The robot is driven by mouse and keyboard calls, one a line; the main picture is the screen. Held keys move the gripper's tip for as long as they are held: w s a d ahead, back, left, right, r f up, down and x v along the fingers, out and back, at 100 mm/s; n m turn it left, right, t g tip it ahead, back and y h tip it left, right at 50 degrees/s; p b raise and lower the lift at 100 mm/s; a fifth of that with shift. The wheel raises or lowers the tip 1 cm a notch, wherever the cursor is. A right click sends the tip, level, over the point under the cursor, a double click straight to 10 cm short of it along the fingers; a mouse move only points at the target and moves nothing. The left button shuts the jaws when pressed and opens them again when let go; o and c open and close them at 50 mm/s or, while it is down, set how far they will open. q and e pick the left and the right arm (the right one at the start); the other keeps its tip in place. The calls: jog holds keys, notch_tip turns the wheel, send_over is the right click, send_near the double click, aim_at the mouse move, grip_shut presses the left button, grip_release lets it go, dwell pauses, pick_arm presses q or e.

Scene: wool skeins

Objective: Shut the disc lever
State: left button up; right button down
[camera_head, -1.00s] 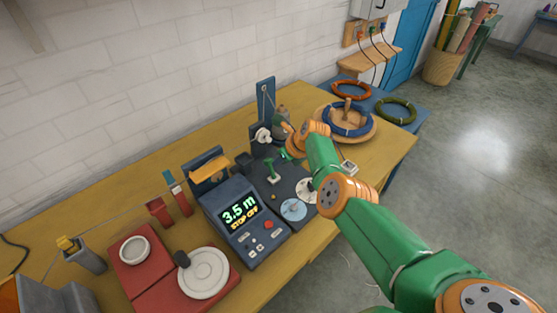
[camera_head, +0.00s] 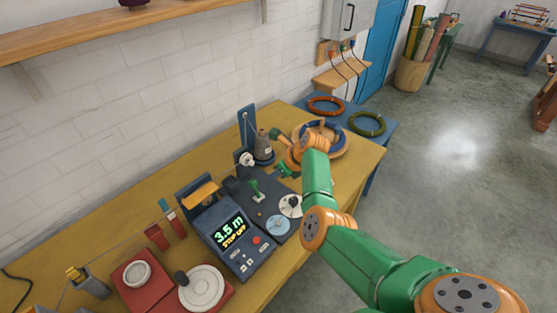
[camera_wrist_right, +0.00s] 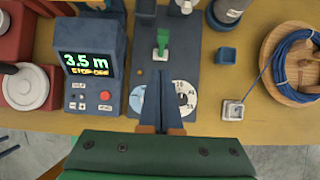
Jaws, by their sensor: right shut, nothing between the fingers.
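A small green lever (camera_head: 256,188) with a pale base stands on a dark plate (camera_head: 270,205) on the bench. It also shows in the right wrist view (camera_wrist_right: 163,42), near the top centre. I cannot tell for sure whether it is open or shut. A white dial and a pale blue dial lie on the plate's near part. My left gripper is not in view.
A meter box (camera_head: 225,232) reading 3.5 m stands left of the plate. A grey cone-like weight (camera_head: 263,148) stands behind. A wooden dish with a blue skein (camera_wrist_right: 292,60) is to the right. Red stands with white discs (camera_head: 203,288) are at the left.

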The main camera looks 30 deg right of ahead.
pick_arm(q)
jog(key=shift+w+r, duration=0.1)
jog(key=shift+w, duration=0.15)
pick_arm(e)
jog(key=shift+s+d+r, duration=0.15)
jog(key=shift+r, duration=0.45)
jog(key=shift+s+d+r, duration=0.1)
jog(key=shift+s+r, duration=0.05)
jog(key=shift+r, duration=0.45)
